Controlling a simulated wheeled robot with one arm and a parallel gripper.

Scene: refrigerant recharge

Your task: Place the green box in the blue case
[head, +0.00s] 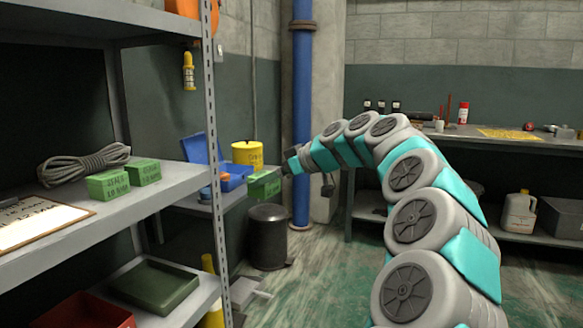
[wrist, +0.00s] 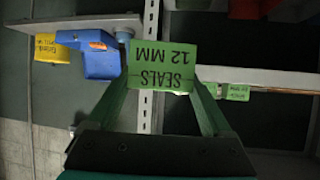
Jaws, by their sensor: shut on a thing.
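My gripper (head: 284,172) is shut on a green box (head: 264,185) and holds it in the air, just right of the blue case. In the wrist view, which is upside down, the green box (wrist: 163,66) sits between the fingers with its label "SEALS 12 MM" facing the camera. The blue case (head: 236,180) stands on a grey ledge beyond the shelf post, its lid raised. It also shows left of the box in the wrist view (wrist: 88,58). The inside of the case is mostly hidden.
Two other green boxes, one nearer (head: 108,186) and one behind (head: 143,171), stand on the grey shelf beside coiled rope (head: 84,164). A yellow tin (head: 247,155) stands behind the case. The perforated shelf post (head: 214,130) rises left of the case. A dark bin (head: 268,238) stands below.

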